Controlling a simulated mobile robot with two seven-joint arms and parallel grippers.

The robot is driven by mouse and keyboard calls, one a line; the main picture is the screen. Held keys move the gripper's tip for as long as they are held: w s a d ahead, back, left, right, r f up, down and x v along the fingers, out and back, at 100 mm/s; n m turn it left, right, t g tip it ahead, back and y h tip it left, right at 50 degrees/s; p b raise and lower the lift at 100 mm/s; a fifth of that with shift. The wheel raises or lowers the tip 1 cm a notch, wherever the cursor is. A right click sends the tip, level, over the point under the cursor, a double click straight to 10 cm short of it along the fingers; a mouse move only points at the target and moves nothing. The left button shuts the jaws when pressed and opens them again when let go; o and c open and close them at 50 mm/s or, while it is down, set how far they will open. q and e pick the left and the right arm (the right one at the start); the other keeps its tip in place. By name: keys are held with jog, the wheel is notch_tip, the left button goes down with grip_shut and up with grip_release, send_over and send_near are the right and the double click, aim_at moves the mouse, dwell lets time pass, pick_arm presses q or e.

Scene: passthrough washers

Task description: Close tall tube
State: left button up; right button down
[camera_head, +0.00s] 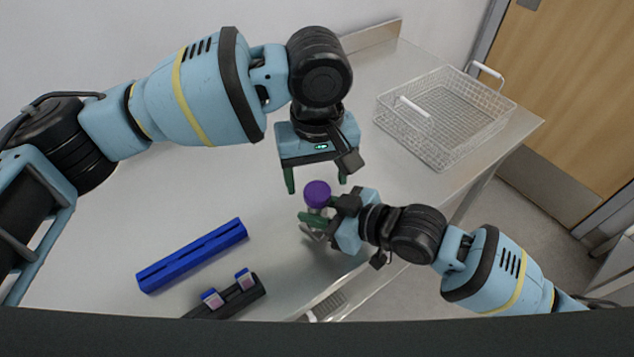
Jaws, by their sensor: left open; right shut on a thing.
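A tall tube with a purple cap (317,193) stands roughly upright near the middle of the table, and most of its body is hidden. My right gripper (314,222) comes in from the right and is shut on the tube below the cap. My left gripper (316,185) points down from above with its green fingers apart, one on each side of the cap. It is open and empty. I cannot tell whether its fingers are level with the cap or behind it.
A blue slotted rack (193,257) and a black holder (232,297) with small blue-topped pieces lie on the metal table (120,225) at lower left. A wire basket (440,115) with white handles stands at the right back. The table's right edge drops to the floor.

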pick_arm(q)
notch_tip(320, 180, up, 9)
dwell(0.3)
jog(key=shift+f, duration=0.1)
pick_arm(e)
jog(key=c, duration=0.9)
grip_release()
jog(key=shift+c, duration=0.2)
jog(key=shift+d, duration=0.1)
pick_arm(q)
jog(key=shift+f, duration=0.3)
pick_arm(e)
jog(key=shift+v, duration=3.85)
pick_arm(q)
jog(key=shift+d, duration=0.1)
